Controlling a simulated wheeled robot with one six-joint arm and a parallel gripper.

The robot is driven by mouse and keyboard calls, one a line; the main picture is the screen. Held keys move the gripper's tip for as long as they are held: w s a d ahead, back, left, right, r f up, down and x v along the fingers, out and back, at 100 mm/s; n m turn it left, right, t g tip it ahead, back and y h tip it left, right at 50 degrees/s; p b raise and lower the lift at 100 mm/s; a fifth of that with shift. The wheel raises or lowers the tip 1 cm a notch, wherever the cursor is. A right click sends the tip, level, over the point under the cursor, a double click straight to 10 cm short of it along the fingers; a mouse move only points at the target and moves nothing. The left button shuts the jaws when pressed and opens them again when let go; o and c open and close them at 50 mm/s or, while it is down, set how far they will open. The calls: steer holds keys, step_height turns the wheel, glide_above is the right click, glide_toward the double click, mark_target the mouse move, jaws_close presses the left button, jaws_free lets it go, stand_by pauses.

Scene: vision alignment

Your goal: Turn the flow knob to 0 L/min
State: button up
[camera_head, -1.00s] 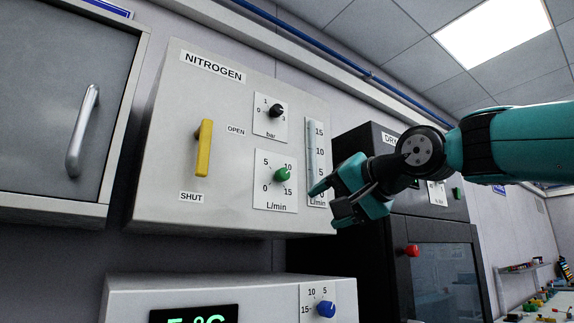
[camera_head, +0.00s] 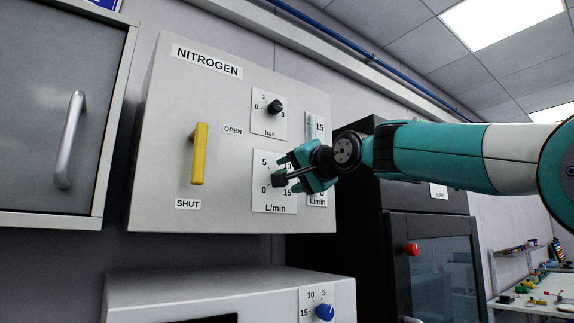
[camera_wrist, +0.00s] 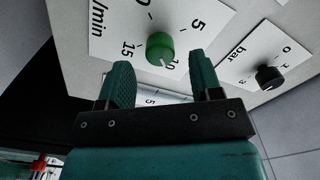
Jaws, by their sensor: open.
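The green flow knob (camera_wrist: 160,46) sits on a white L/min dial plate (camera_head: 261,200) marked 0, 5, 10 and 15. In the wrist view its white mark points close to the 10. In the head view my gripper hides the knob. My gripper (camera_head: 284,172) is in front of the dial. In the wrist view my gripper (camera_wrist: 162,75) is open, its two fingers apart on either side below the knob. The knob lies just beyond the fingertips, in line with the gap. I see no contact.
The nitrogen panel (camera_head: 160,140) also carries a black bar knob (camera_head: 275,106), a yellow handle (camera_head: 199,153) and a flow tube (camera_head: 311,125) close to my gripper. Below is a unit with a blue knob (camera_head: 324,312). A dark cabinet (camera_head: 365,215) stands right.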

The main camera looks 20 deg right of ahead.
steer(key=shift+p+x, duration=0.35)
steer(key=shift+x, duration=0.95)
steer(key=c, duration=0.9)
